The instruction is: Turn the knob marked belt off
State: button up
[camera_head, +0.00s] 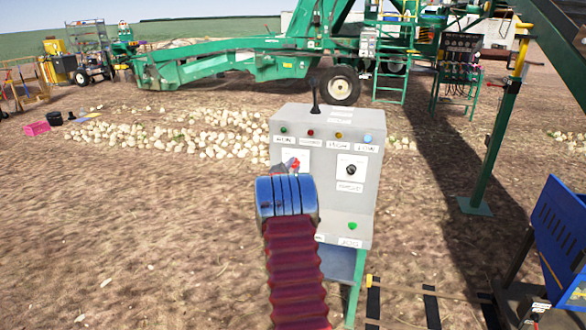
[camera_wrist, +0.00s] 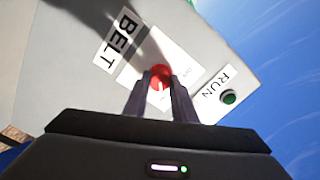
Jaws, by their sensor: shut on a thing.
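The red knob (camera_wrist: 159,74) sits on a white plate beside the BELT label (camera_wrist: 118,40) on the grey control box. My gripper (camera_wrist: 160,88) is shut on the knob, with one finger on each side of it. In the head view the red knob (camera_head: 294,163) shows at the upper left of the control box (camera_head: 327,200), just above my blue wrist. My arm hides the lower left of the box front there. The small lettering on the knob's plate is too blurred to read.
A green button (camera_wrist: 229,97) marked RUN is close to the knob. A black knob (camera_head: 351,170) sits to the right on the same box. Indicator lamps line its top. A green post (camera_head: 497,145) and a blue bin (camera_head: 562,235) stand to the right. Open soil lies left.

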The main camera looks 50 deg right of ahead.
jog(key=shift+f, duration=0.1)
jog(key=shift+c, duration=1.4)
jog(key=shift+a, duration=0.1)
jog(key=shift+s, duration=0.1)
